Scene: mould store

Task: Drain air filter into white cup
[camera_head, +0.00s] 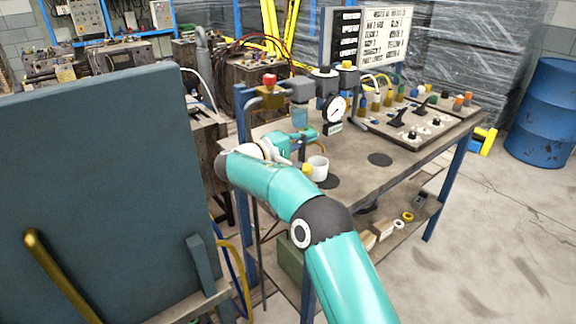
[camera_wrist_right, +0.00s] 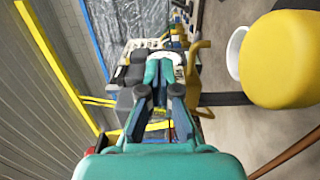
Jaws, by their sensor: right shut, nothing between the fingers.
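The white cup (camera_head: 319,170) stands upright on the workbench, just beyond my right wrist. A yellow knob-like part (camera_head: 307,168) shows at its left side. In the right wrist view a large yellow rounded part (camera_wrist_right: 285,60) close to the camera covers most of a white rim (camera_wrist_right: 236,52). The air filter's bluish bowl (camera_head: 300,117) hangs below the grey fittings at the bench's back left. My right gripper (camera_head: 314,135), also in the right wrist view (camera_wrist_right: 164,72), is shut and empty just below the bowl; contact cannot be told. My left gripper is not in view.
A pressure gauge (camera_head: 336,109) hangs right of the bowl. A red knob (camera_head: 269,80) tops the fittings. A control panel (camera_head: 415,122) with levers fills the bench's right. A dark plate (camera_head: 90,190) stands at left. A dark round mat (camera_head: 380,159) lies bare.

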